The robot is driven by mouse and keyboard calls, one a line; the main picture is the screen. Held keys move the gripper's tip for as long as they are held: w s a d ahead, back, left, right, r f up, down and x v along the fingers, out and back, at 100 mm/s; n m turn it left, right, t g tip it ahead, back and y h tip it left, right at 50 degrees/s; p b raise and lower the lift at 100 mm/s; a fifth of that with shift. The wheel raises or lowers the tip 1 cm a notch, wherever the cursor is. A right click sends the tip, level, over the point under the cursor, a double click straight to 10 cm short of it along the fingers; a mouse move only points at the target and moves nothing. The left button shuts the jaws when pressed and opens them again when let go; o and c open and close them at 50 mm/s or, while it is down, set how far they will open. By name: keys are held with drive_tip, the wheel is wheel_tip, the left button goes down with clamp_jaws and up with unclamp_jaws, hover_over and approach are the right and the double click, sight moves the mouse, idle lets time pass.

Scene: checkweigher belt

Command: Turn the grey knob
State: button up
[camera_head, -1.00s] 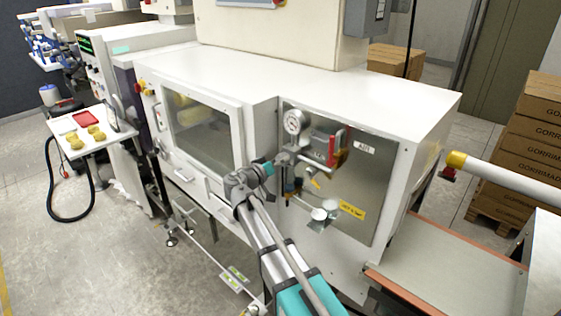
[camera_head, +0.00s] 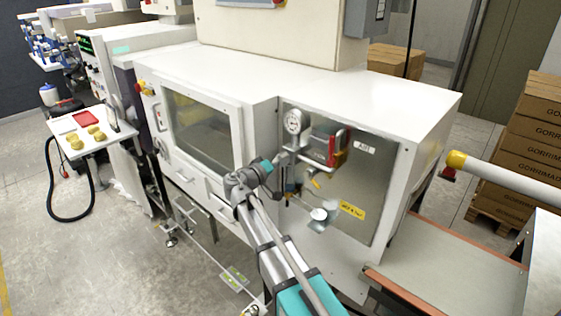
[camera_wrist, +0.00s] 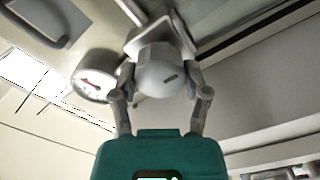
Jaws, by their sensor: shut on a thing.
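The grey knob (camera_wrist: 162,72) is a rounded block with a dark slot mark on its face, in the middle of the wrist view. The two fingers of my gripper (camera_wrist: 161,88) are on either side of it, shut on it. In the head view, my gripper (camera_head: 281,168) reaches the machine's grey panel just below the round dial gauge (camera_head: 294,121). The knob is hidden there behind my gripper and wrist. The dial gauge also shows beside the knob in the wrist view (camera_wrist: 96,76).
A red-handled part (camera_head: 334,146) stands out from the panel right of my gripper. A small round white dish (camera_head: 319,214) sits below it. A windowed door (camera_head: 203,130) is on the left. A conveyor belt (camera_head: 452,265) runs at the right, with stacked boxes (camera_head: 519,150) behind.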

drive_tip(key=o, duration=1.1)
drive_tip(key=shift+o, duration=0.2)
drive_tip(key=shift+s+a, duration=0.1)
drive_tip(key=shift+s, duration=0.05)
drive_tip(key=v, duration=1.1)
drive_tip(key=shift+s+a, duration=0.25)
